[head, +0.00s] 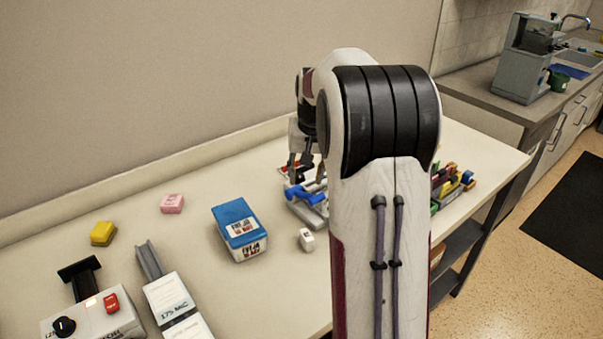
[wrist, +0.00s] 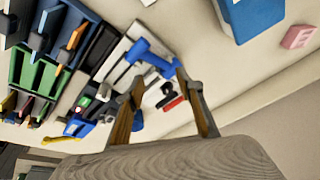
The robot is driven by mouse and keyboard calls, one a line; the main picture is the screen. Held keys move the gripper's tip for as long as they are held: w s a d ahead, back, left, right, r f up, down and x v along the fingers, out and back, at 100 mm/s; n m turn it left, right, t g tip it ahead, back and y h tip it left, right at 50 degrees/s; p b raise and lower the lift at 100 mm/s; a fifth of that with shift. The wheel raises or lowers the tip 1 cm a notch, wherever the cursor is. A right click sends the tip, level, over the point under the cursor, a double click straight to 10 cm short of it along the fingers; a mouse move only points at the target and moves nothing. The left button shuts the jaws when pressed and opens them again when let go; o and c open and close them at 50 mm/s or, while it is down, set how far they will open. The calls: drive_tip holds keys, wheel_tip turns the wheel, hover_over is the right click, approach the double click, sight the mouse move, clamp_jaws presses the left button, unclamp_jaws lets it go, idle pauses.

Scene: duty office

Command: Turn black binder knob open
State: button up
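A grey control box (head: 95,322) at the lower left of the head view bears a round black knob (head: 64,326) and a red switch (head: 111,302). Whether this is the binder's knob I cannot tell. My gripper (head: 306,172) is far to its right, above a grey device with a blue handle (head: 312,195), partly hidden by my arm. In the wrist view my gripper (wrist: 160,76) is open, with nothing held between its fingers. Near them lie the device's blue part (wrist: 140,50) and small black and red parts (wrist: 172,103), partly hidden. Contact cannot be told.
A blue box (head: 240,228), pink block (head: 172,203), yellow block (head: 103,233) and small white block (head: 306,239) stand on the table. A long device marked 175 MIC (head: 170,298) is beside the control box. Colourful racks (wrist: 40,75) crowd the wrist view's left.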

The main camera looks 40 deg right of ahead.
drive_tip(key=n, duration=0.2)
approach(300, 176)
drive_tip(key=shift+t+y, duration=0.3)
drive_tip(key=shift+y, duration=0.1)
drive_tip(key=s+f, duration=0.1)
drive_tip(key=s, duration=0.1)
drive_tip(key=s+d+f, duration=0.1)
drive_tip(key=f, duration=0.1)
drive_tip(key=shift+s, duration=0.4)
drive_tip(key=shift+w+r+n+t, duration=0.25)
drive_tip(key=shift+w+r+n, duration=0.35)
drive_tip(key=shift+n, duration=0.4)
drive_tip(key=shift+w+r+n+t, duration=0.25)
drive_tip(key=shift+w+r+n, duration=0.2)
drive_tip(key=shift+w+n, duration=0.45)
drive_tip(key=shift+f, duration=0.1)
drive_tip(key=shift+x, duration=3.75)
clamp_jaws()
